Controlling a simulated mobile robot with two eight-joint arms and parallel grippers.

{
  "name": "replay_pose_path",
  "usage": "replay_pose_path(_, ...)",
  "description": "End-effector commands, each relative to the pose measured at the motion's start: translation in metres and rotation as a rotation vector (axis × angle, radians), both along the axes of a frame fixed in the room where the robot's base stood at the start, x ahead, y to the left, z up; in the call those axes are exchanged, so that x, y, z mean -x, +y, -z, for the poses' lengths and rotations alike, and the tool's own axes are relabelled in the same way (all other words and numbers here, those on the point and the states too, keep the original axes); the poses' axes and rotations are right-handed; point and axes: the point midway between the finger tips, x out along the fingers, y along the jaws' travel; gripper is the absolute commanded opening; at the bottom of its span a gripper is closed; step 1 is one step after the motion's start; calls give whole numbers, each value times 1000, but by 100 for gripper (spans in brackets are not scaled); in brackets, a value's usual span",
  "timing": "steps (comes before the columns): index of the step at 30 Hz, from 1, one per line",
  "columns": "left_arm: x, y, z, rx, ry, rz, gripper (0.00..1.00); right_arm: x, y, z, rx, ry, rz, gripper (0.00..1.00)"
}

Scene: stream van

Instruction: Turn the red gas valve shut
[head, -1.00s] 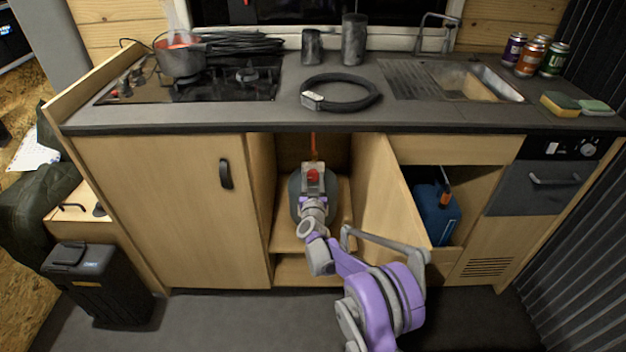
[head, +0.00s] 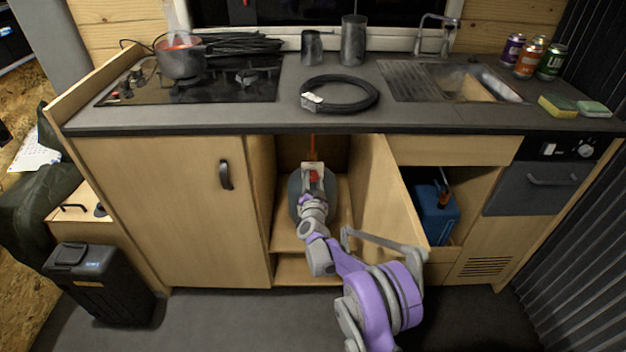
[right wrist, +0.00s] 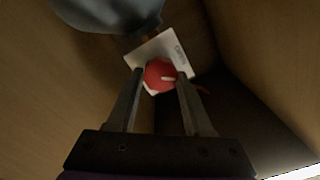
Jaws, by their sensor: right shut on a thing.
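The red gas valve (right wrist: 160,74) is a round red knob with a pale mark, in front of a white plate (right wrist: 176,50) in the right wrist view. In the head view the valve (head: 314,175) shows small inside the open cupboard. My right gripper (right wrist: 161,78) is shut on the valve, one finger on each side of it. A grey gas bottle (head: 296,190) stands in the cupboard behind my right arm, which hides much of it. It also shows at the top of the right wrist view (right wrist: 105,12). My left gripper is not in view.
The cupboard's open door (head: 378,195) stands just right of my arm. Cupboard walls close in around the gripper. A blue container (head: 437,215) sits in the opening to the right. The worktop (head: 240,117) overhangs above. A black bin (head: 98,285) stands on the floor at left.

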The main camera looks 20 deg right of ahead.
Motion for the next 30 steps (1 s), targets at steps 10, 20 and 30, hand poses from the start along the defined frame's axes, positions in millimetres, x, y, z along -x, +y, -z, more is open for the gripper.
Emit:
replay_pose_path(10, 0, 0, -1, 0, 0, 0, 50, 0, 0, 1, -317, -90, -1, 0)
replay_pose_path(20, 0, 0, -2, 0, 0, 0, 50, 1, -1, 2, -609, -175, -1, 0)
replay_pose_path(30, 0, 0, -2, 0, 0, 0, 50, 1, -1, 3, -831, -238, -1, 0)
